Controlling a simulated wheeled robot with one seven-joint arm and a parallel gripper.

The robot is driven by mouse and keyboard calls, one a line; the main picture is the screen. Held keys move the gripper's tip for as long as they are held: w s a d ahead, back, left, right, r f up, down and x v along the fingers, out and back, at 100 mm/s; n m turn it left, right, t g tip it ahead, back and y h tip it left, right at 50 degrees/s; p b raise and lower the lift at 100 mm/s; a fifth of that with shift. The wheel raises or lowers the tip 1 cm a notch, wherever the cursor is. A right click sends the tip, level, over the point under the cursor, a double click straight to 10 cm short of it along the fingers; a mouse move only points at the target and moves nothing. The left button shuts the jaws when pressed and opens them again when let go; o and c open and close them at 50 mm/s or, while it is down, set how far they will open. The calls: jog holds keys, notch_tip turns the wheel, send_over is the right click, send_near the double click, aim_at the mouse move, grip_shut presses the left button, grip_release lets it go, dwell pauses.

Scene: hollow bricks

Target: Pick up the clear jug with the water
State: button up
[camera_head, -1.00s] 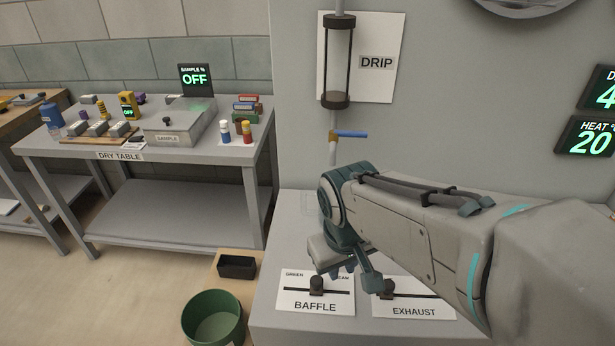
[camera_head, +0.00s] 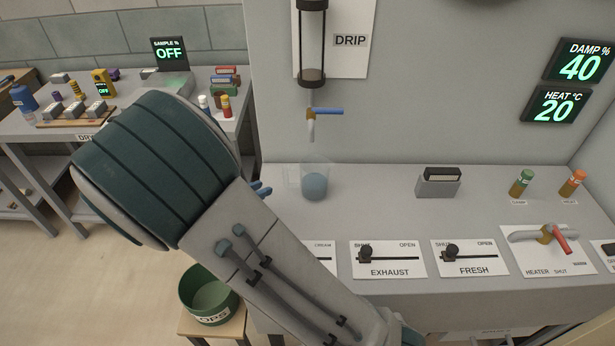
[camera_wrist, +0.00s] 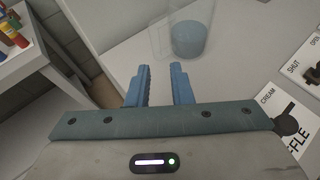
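The clear jug (camera_head: 314,181) stands upright on the grey bench below the drip tap, with blue-grey water in its lower part. In the wrist view the jug (camera_wrist: 189,38) is just beyond my fingers, slightly to the right. My gripper (camera_wrist: 160,82) is open, its two blue fingers apart with nothing between them. In the head view my arm hides most of my gripper; only blue fingertips (camera_head: 262,189) show left of the jug, apart from it.
The drip tube (camera_head: 312,45) and blue-handled tap (camera_head: 322,112) hang above the jug. Exhaust (camera_head: 388,258) and fresh (camera_head: 470,256) sliders lie along the front. A grey holder (camera_head: 438,184) stands to the right. A green bin (camera_head: 208,295) is below left.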

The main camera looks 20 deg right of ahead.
aim_at(306, 179)
jog(key=x, duration=0.8)
jog(key=shift+w+a+p, duration=0.1)
jog(key=shift+w+p, duration=0.2)
jog(key=shift+w, duration=0.05)
jog(key=shift+r+p+x, duration=0.2)
jog(key=shift+p+x, duration=0.45)
jog(key=shift+x, duration=2.05)
grip_shut()
